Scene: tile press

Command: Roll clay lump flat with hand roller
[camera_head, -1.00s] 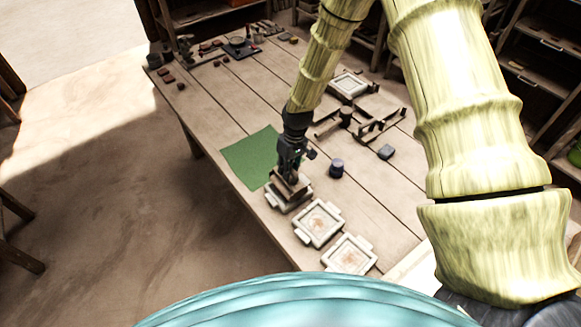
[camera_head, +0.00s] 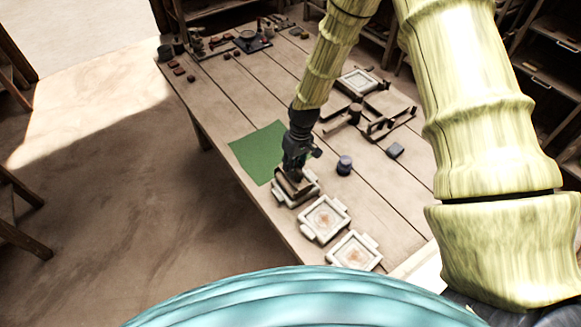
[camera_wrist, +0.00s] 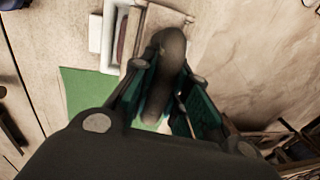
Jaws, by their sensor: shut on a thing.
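My gripper (camera_head: 296,171) is low over the white frame (camera_head: 283,197) nearest the green mat, at the table's near edge. It is shut on a dark rounded handle (camera_wrist: 168,62), which seems to belong to the hand roller (camera_head: 291,185). The roller's brown body sits at or just above that frame; contact cannot be told. In the wrist view a pale wooden part (camera_wrist: 162,14) lies beyond the fingers, beside the white frame (camera_wrist: 108,40). A narrow reddish-brown strip (camera_wrist: 123,36) inside the frame may be the clay; most of it is hidden.
The green mat (camera_head: 258,152) lies left of the gripper. Two more white frames with brownish middles (camera_head: 325,219) (camera_head: 354,251) line the near edge. A dark jar (camera_head: 344,166) and a grey block (camera_head: 395,150) stand to the right. A wooden press (camera_head: 385,112) is farther back.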

